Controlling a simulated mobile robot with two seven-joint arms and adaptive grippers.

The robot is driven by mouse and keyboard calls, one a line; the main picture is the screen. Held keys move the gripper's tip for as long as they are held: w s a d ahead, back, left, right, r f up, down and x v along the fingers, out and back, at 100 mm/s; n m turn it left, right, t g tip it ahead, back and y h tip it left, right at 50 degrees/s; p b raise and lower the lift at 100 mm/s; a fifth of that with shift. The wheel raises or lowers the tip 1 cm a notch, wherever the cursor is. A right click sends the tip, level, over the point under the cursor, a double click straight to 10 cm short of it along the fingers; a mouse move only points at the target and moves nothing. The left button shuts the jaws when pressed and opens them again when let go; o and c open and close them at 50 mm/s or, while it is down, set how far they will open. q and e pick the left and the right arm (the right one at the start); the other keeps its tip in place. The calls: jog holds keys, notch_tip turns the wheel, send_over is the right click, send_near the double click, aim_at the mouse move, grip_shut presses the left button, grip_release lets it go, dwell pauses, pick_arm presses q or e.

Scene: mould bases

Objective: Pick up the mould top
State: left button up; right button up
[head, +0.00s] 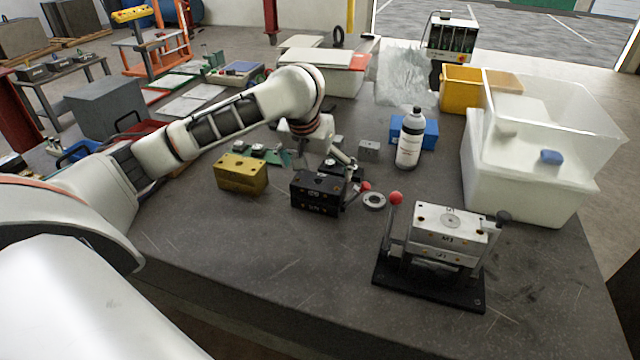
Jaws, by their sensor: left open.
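A silver block (448,230) with a round disc on top sits on a black base plate (425,285) at the front right, with upright levers at its sides. A black two-layer block (317,192) stands near the middle of the table, and a gold block (241,175) stands to its left. I cannot tell for certain which block is the mould top. My left gripper (345,172) reaches in from the left, open, just behind and right of the black block. Its fingers are small and partly hidden among dark parts there. My right gripper is not in view.
A grey ring (374,201) lies right of the black block. A white bottle (408,140) stands before a blue box (425,132). White and clear bins (520,180) fill the right side. The front left of the dark table (260,260) is clear.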

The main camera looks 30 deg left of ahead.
aim_at(319, 184)
pick_arm(q)
jog(key=x, duration=0.5)
jog(key=shift+s+f, duration=0.2)
jog(key=shift+s, duration=0.1)
jog(key=shift+w+f, duration=0.2)
jog(key=shift+f, duration=0.15)
jog(key=c, duration=1.1)
jog(key=shift+w+a+r, duration=0.1)
jog(key=c, duration=0.6)
jog(key=shift+r, duration=0.1)
